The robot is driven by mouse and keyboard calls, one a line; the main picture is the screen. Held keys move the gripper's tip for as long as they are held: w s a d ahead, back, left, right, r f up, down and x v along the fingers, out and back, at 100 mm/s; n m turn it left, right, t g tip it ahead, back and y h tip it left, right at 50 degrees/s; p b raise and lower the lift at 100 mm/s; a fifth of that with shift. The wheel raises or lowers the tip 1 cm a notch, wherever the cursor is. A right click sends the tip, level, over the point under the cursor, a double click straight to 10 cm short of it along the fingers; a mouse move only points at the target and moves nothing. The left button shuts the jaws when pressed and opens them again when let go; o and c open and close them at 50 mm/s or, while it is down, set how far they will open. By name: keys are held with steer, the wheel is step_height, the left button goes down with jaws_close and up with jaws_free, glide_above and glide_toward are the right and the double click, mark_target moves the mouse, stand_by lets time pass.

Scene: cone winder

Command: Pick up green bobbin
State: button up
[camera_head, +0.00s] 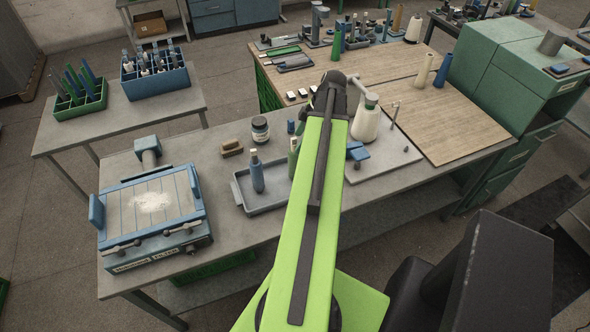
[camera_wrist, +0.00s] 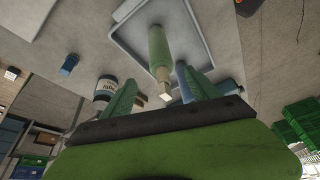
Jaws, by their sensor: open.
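The green bobbin (camera_head: 292,162) stands in the shallow grey tray (camera_head: 243,206) on the near bench, partly hidden by my arm in the head view. In the wrist view the green bobbin (camera_wrist: 159,52) shows beyond my gripper, with its pale tip toward me. My gripper (camera_wrist: 157,80) is open, with its two green fingers apart. The bobbin's tip appears between them in the picture; I cannot tell how near it is, and no contact shows. A blue bobbin (camera_head: 257,175) stands in the same tray, left of the green one.
A dark jar with a white label (camera_head: 260,130) and a brown block (camera_head: 231,147) are behind the tray. A pale cone (camera_head: 367,124) stands right of my arm. A blue machine (camera_head: 150,205) fills the bench's left end. Green (camera_head: 78,108) and blue (camera_head: 155,87) bobbin crates are on another table.

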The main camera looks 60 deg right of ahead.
mark_target(294, 148)
steer(key=b+x, duration=0.4)
steer(key=x, duration=0.1)
steer(key=shift+a+f+b, duration=0.1)
steer(key=shift+a+b, duration=0.2)
steer(key=shift+b, duration=0.1)
steer(key=c, duration=1.3)
